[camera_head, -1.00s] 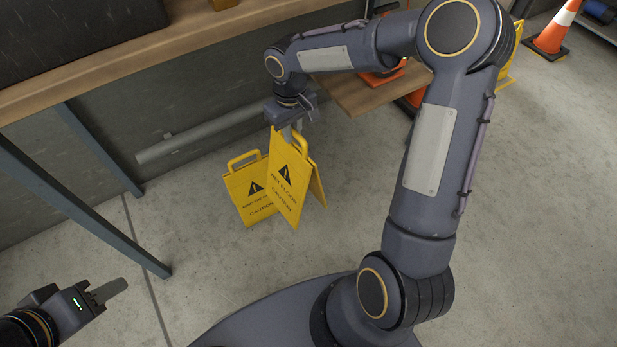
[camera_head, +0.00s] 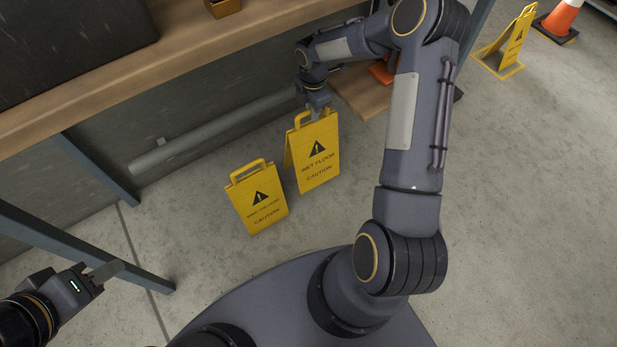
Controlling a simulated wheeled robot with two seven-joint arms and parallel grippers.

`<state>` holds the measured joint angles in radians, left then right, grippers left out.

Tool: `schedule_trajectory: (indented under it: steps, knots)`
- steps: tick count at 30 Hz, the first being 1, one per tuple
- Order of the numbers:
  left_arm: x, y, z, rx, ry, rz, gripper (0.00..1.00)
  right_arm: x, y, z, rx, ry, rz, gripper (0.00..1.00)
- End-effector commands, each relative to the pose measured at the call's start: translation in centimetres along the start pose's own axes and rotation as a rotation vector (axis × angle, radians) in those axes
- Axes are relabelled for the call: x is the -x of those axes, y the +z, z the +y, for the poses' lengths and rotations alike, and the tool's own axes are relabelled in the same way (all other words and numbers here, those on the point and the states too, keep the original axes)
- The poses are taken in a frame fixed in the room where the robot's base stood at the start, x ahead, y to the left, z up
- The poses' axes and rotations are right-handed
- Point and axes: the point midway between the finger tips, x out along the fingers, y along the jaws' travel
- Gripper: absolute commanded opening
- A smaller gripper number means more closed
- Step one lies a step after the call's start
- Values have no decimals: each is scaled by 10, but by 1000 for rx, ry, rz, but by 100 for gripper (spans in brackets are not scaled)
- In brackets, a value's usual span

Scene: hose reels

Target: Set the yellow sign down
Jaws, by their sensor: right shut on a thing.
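A yellow folding sign (camera_head: 318,166) reading "WET FLOOR CAUTION" is upright below my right gripper (camera_head: 315,113). The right gripper is shut on the top handle of this sign. I cannot tell whether its feet touch the floor. A second, smaller-looking yellow caution sign (camera_head: 261,205) stands on the concrete just to the left and nearer, with a small gap between the two. My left gripper (camera_head: 104,272) is at the lower left, away from both signs, with one finger plate visible edge-on; its opening cannot be made out.
A wooden bench (camera_head: 70,100) with blue-grey legs runs along the wall at left. A grey pipe (camera_head: 215,132) lies behind the signs. A low wooden shelf (camera_head: 366,92) is behind my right arm. Another yellow sign (camera_head: 511,45) and an orange cone (camera_head: 562,18) stand at upper right. Floor at right is clear.

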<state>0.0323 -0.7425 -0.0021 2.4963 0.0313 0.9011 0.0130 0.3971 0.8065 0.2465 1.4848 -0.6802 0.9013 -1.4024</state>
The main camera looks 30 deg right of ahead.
Motion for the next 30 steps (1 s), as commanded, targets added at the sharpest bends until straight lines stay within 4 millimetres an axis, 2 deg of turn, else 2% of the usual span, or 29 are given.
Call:
schedule_trajectory:
  steps: [5, 10, 17, 22, 25, 30]
  knots:
    - [-6, 3, -3, 0, 0, 0, 36, -18, 3, 0, 39, -2, -1, 0]
    - [-16, 8, -8, 0, 0, 0, 36, -47, 3, 0, 39, -3, -1, 0]
    - [-24, 12, -11, 0, 0, 0, 36, -69, 3, 0, 38, -1, -1, 0]
    - [-35, 18, -16, 0, 0, 0, 36, -98, 3, 0, 37, -1, -1, 0]
    - [-36, 18, -16, 0, 0, 0, 36, -104, 3, 0, 37, 0, -2, 0]
    - [-35, 18, -16, 0, 0, 0, 36, -103, 3, 0, 37, 1, -2, 0]
